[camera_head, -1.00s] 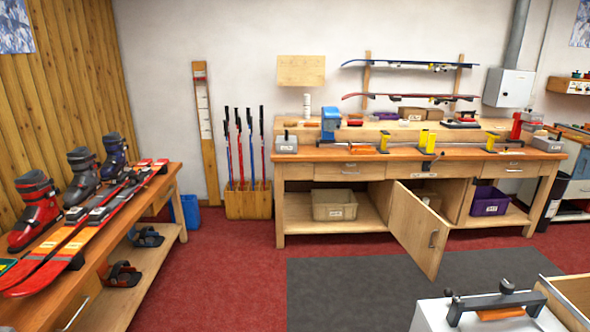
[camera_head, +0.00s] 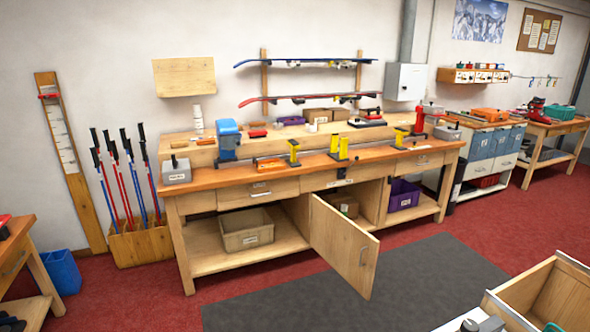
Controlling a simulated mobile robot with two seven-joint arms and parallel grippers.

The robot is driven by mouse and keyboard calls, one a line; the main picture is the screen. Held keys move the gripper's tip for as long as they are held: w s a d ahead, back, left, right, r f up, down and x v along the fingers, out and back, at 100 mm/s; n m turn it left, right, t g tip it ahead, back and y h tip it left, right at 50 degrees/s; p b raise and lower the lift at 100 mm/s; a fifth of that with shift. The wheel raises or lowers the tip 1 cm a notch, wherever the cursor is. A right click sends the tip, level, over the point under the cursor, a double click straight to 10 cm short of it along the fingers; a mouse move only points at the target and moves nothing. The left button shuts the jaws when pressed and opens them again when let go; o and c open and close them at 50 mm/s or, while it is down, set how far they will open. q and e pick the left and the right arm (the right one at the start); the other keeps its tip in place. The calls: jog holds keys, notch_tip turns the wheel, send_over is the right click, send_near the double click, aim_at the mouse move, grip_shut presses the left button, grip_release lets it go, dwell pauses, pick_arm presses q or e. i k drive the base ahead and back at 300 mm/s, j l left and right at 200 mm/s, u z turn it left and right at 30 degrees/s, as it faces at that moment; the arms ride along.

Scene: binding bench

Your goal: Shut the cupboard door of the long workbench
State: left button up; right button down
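The long workbench (camera_head: 283,178) stands against the white wall in the middle of the head view, with an orange-brown top and drawers below it. Its cupboard door (camera_head: 341,246) is a light wooden panel that stands open, swung out over the floor toward me. A metal handle (camera_head: 363,256) is near the door's right, free edge. Neither of my grippers is in view.
A grey mat (camera_head: 290,306) lies on the red floor before the bench. A wooden drawer or box (camera_head: 520,290) stands close at lower right. A pole holder (camera_head: 141,244) and blue bin (camera_head: 57,271) stand left. Open floor lies in front of the door.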

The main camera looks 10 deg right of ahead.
aim_at(353, 252)
jog(key=i+l+z, duration=0.45)
jog(key=i, duration=0.15)
jog(key=j+u, duration=0.1)
jog(key=u, duration=0.9)
jog(key=i, duration=2.45)
jog(key=i+z, duration=0.25)
jog(key=i, duration=0.15)
jog(key=z, duration=1.7)
